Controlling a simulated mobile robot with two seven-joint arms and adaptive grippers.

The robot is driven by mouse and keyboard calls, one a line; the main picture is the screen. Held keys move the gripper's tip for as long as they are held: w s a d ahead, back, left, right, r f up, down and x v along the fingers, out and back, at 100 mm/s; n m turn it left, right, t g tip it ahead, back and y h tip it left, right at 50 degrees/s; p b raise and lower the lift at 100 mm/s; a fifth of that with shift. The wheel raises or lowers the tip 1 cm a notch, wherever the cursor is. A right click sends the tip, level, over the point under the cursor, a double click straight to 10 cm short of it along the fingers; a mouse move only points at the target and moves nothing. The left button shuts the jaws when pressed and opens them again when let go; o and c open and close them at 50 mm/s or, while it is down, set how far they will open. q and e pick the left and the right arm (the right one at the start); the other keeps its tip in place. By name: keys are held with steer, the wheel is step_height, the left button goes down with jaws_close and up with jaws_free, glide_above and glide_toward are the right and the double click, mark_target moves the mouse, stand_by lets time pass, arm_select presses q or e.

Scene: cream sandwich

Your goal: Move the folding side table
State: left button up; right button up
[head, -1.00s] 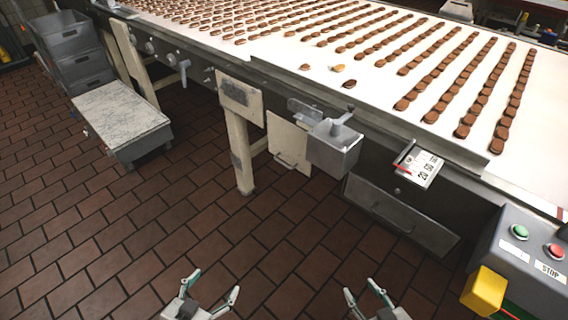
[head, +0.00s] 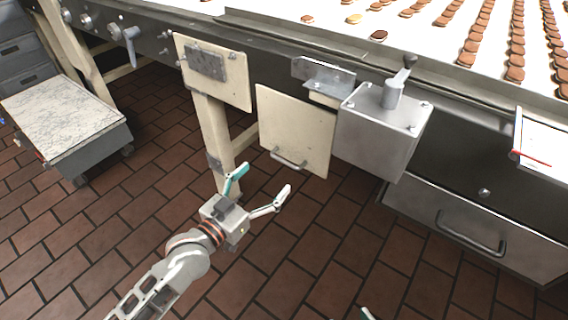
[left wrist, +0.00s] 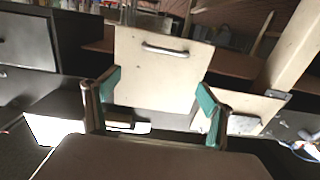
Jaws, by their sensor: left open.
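A cream flap with a metal handle at its lower edge (head: 293,125) hangs from the side of the conveyor in the head view. It looks like the folding side table. It also shows in the left wrist view (left wrist: 150,85), where the picture is upside down and the handle is near the top. My left gripper (head: 262,181) is open and empty, below and slightly left of the handle. In the left wrist view its two fingers (left wrist: 158,86) frame the flap, with a gap to it. Only a fingertip of my right gripper (head: 368,314) shows at the bottom edge.
A cream leg (head: 215,140) and another cream panel (head: 212,72) are left of the flap. A grey metal box (head: 378,133) and a drawer (head: 470,215) are on the right. A marble-topped cart (head: 60,118) stands at left. The brick floor in front is clear.

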mark_target(283, 162)
arm_select(q)
steer(key=shift+h, duration=0.3)
steer(key=w+d+f+b, duration=0.1)
steer(key=w, duration=0.2)
steer(key=w+d+f+b, duration=0.1)
steer(key=w+d+b, duration=0.1)
steer(key=w, duration=0.1)
steer(key=w+d+f+b, duration=0.1)
steer(key=w+d, duration=0.1)
steer(key=w, duration=0.1)
steer(key=shift+w+d, duration=0.2)
steer(key=shift+w, duration=0.15)
arm_select(e)
steer(key=a+f+m, duration=0.1)
steer(key=s+a+m, duration=0.1)
steer(key=a+f+m, duration=0.1)
steer(key=shift+s+a+f+y, duration=0.15)
steer(key=shift+s+f+y, duration=0.2)
steer(key=shift+s+y, duration=0.05)
